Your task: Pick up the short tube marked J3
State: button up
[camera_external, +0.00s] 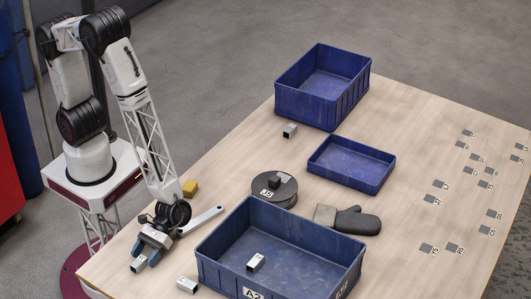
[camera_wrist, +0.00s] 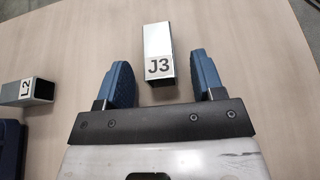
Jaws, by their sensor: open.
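The short tube marked J3 (camera_wrist: 158,42) is a square galvanized tube lying on the table, its label facing up towards me in the wrist view. In the external view the tube (camera_external: 139,265) lies just beyond my fingertips near the table's front left edge. My gripper (camera_wrist: 160,76) is open, and the near, labelled end of the tube sits between the two blue fingertips, with gaps on both sides. In the external view my gripper (camera_external: 147,254) is low over the table. I cannot tell the exact height of the fingers above the table.
Tube L2 (camera_wrist: 36,90) lies left in the wrist view. Another tube (camera_external: 187,285) lies near the large blue bin (camera_external: 208,262), which holds one tube. A wrench (camera_external: 203,220), yellow block (camera_external: 190,188), round dark reel (camera_external: 274,201) and glove (camera_external: 357,221) lie nearby. Two more blue bins stand farther back.

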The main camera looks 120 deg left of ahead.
jog(key=c, duration=1)
jog(key=shift+r, duration=0.15)
jog(key=shift+r, duration=0.55)
notch_tip(320, 180, up, 2)
jog(key=shift+r, duration=0.1)
jog(key=s+a, duration=0.2)
jog(key=s, duration=0.2)
jog(key=s+a+r, duration=0.1)
jog(key=s+a, duration=0.1)
jog(key=s, duration=0.3)
jog(key=s+a, duration=0.3)
jog(key=s, duration=0.2)
jog(key=shift+s+r, duration=0.2)
jog(key=shift+s, duration=0.05)
jog(key=shift+d, duration=0.1)
